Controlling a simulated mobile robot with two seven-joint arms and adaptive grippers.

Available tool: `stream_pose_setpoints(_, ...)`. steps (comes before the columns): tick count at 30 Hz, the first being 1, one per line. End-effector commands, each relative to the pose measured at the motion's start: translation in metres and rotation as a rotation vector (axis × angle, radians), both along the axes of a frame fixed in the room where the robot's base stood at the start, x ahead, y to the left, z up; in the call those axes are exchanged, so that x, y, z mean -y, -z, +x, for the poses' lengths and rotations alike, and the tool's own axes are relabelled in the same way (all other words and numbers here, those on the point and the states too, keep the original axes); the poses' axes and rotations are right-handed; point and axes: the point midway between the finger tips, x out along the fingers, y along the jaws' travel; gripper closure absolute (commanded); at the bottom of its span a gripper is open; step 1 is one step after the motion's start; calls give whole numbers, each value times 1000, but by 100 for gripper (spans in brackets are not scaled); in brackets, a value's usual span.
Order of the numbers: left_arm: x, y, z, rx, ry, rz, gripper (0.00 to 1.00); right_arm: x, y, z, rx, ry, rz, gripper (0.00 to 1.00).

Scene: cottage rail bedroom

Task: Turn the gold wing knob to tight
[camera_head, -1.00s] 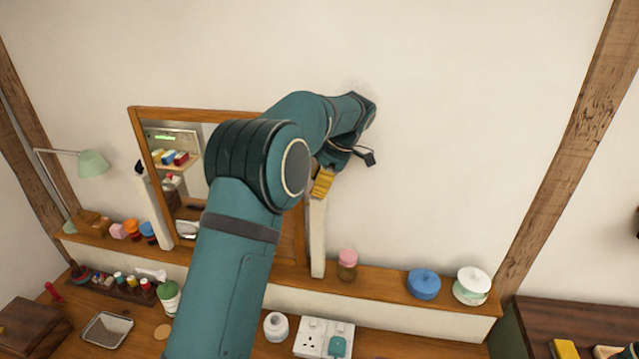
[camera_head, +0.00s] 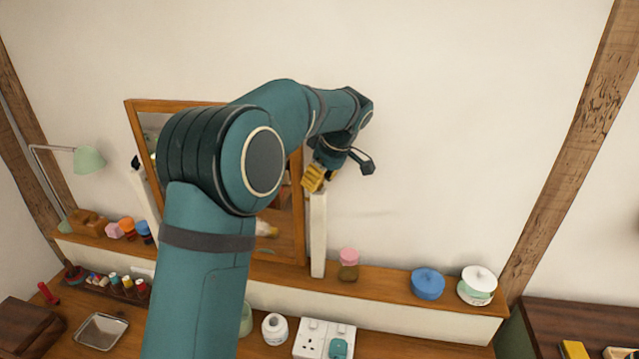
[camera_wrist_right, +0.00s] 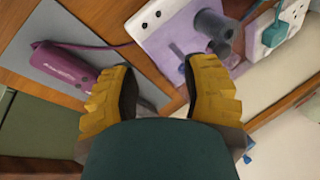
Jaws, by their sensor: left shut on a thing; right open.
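The mirror's right white post (camera_head: 318,235) stands on the shelf beside the wood-framed mirror (camera_head: 298,220). My left gripper (camera_head: 313,178) is at the top of this post, its yellow fingers shut there and tilted. The gold wing knob itself cannot be made out; the fingers and wrist cover that spot, and the gripper appears shut on it. A dark knob (camera_head: 135,161) shows on the left post. My right gripper (camera_wrist_right: 160,80) is open and empty in the right wrist view, above the dresser top.
On the shelf right of the post are a pink-lidded jar (camera_head: 348,265), a blue pot (camera_head: 428,284) and a white-lidded pot (camera_head: 477,285). A socket block (camera_head: 324,338) lies below. A purple device (camera_wrist_right: 65,66) shows in the right wrist view. The wall right of my left gripper is clear.

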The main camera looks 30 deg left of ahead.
Motion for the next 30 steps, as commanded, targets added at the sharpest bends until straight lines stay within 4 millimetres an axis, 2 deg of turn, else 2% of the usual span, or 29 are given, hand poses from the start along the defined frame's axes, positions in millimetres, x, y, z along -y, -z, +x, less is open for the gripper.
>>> stream_pose_setpoints(12, 0, 1, -1, -2, 184, -1, 89, 0, 12, 1, 1, 1, -2, 53)
stream_pose_setpoints(28, 1, 1, -1, -4, 206, -2, 89, 0, 13, 0, -1, 0, -3, 53)
stream_pose_setpoints(29, 1, 1, -1, -4, 206, -2, 41, 0, 13, 0, -1, 0, -3, 53)
stream_pose_setpoints(30, 1, 1, -1, -4, 206, -2, 26, 0, 13, 0, -1, 0, -3, 53)
